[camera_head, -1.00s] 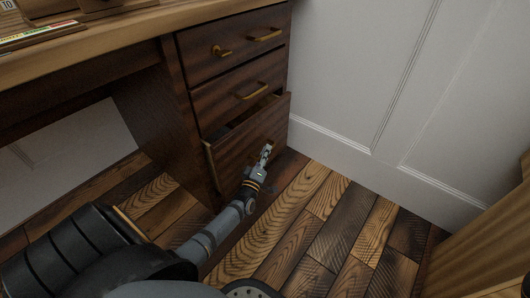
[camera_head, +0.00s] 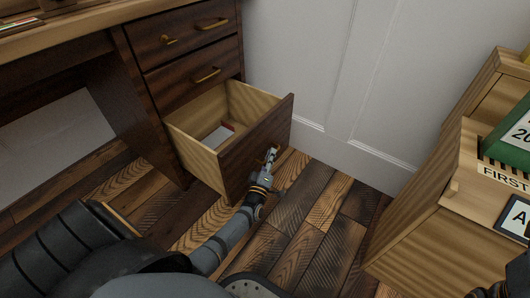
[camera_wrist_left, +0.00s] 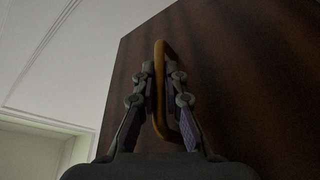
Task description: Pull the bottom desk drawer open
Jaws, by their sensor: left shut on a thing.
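The bottom desk drawer (camera_head: 258,146) stands well out of the dark wooden desk (camera_head: 150,120), with its light inside showing. A white and red item (camera_head: 218,135) lies in it. My left gripper (camera_head: 271,153) is at the drawer's front. In the left wrist view, my left gripper (camera_wrist_left: 160,80) is shut on the brass drawer handle (camera_wrist_left: 185,125), with a finger on each side of it. The dark drawer front (camera_wrist_left: 230,70) fills the right of that view. My right gripper cannot be made out; only a dark part shows at the lower right corner of the head view.
Two shut drawers with brass handles (camera_head: 208,75) sit above. A wooden cabinet (camera_head: 420,235) with a green box (camera_head: 513,130) stands at the right. The plank floor (camera_head: 325,215) between drawer and cabinet is clear. A white panelled wall (camera_head: 320,60) is behind.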

